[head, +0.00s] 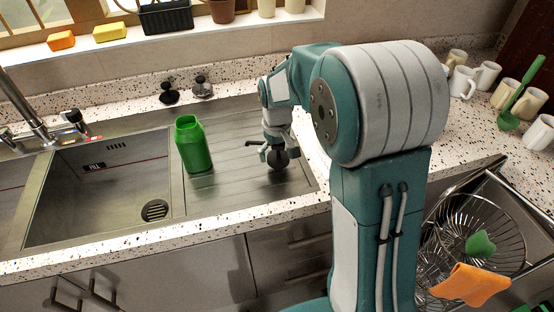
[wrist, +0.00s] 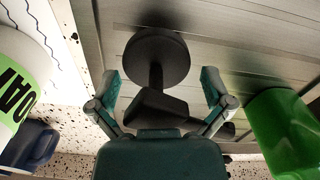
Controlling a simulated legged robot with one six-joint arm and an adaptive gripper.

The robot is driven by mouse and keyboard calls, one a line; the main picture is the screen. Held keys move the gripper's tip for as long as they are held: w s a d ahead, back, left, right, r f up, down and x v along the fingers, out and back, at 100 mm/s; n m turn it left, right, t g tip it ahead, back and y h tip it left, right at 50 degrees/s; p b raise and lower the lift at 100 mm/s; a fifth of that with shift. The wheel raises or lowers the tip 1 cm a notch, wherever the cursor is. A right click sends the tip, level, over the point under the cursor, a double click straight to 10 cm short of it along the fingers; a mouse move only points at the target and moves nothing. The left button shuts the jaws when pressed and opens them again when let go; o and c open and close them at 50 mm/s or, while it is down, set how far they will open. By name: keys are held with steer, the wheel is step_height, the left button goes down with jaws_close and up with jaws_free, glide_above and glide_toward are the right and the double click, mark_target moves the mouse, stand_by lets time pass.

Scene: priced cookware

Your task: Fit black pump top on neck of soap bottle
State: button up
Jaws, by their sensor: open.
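The black pump top (head: 278,160) rests on the ribbed steel drainboard; in the wrist view its round collar (wrist: 155,55), stem and spout show. My gripper (head: 273,150) is open over it; in the wrist view the fingers (wrist: 160,92) stand on either side of the stem and head, apart from them. A green bottle (head: 193,147) with an open top stands upright left of my gripper; it also shows at the right of the wrist view (wrist: 285,135). A white bottle (wrist: 20,75) with black letters on a green label, partly cut off, is at the wrist view's left edge.
The sink basin (head: 100,190) lies left of the green bottle. Two dark knobs (head: 169,93) stand behind the drainboard. A blue object (wrist: 28,145) is beside the white bottle. Mugs (head: 462,82) and a wire basket (head: 480,235) are at the right.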

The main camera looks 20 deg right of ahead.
steer(key=shift+d+f, duration=0.15)
steer(key=shift+c, duration=0.3)
steer(key=c, duration=1)
steer(key=shift+o, duration=0.2)
steer(key=shift+s, duration=0.1)
